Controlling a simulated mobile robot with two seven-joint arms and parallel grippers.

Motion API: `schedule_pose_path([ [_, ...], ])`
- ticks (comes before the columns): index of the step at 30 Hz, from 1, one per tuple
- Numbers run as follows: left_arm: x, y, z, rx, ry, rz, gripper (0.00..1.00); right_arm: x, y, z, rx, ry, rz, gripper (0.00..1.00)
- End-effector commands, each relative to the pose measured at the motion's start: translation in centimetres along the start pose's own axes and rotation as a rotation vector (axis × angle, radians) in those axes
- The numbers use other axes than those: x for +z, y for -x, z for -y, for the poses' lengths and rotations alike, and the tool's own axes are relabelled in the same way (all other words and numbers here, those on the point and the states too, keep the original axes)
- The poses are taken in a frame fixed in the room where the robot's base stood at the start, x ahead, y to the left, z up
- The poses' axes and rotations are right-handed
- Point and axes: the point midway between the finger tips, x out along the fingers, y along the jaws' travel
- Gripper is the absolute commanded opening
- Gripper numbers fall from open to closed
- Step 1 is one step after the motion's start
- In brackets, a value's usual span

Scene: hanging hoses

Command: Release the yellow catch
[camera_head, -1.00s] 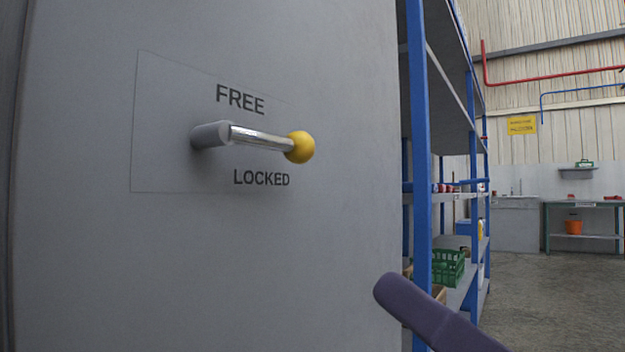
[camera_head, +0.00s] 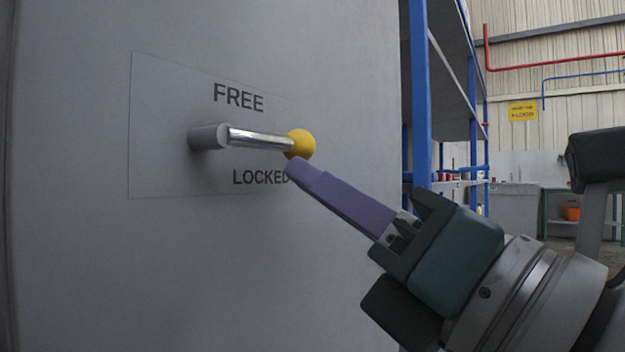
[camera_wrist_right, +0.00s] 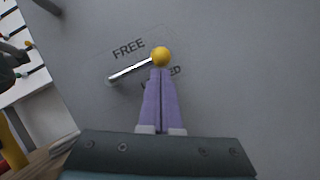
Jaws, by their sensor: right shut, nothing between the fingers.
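The yellow catch is a lever with a chrome rod (camera_head: 258,138) and a yellow ball knob (camera_head: 301,144) at its right end. It projects from a grey pivot (camera_head: 208,137) on a grey panel. The rod points right and slightly down, between the words FREE (camera_head: 238,97) and LOCKED (camera_head: 260,177). My right gripper (camera_head: 294,170) is shut and empty, its purple fingertips just below the knob. In the right wrist view the fingertips (camera_wrist_right: 160,72) sit right under the knob (camera_wrist_right: 161,57); I cannot tell whether they touch. My left gripper is not in view.
The grey panel (camera_head: 200,270) fills the left and middle of the head view. Blue shelving (camera_head: 421,95) stands just right of it. Farther back are an orange bucket (camera_head: 571,214) and a yellow wall sign (camera_head: 522,111).

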Motion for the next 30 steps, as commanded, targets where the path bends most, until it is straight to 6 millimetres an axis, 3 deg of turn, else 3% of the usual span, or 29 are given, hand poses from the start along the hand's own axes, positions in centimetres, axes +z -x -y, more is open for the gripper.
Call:
schedule_pose_path([
  [30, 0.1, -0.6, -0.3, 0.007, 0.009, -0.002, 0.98, 1.0, -0.5, -0.1, 0.079, 0.159, 0.0, 0.0],
])
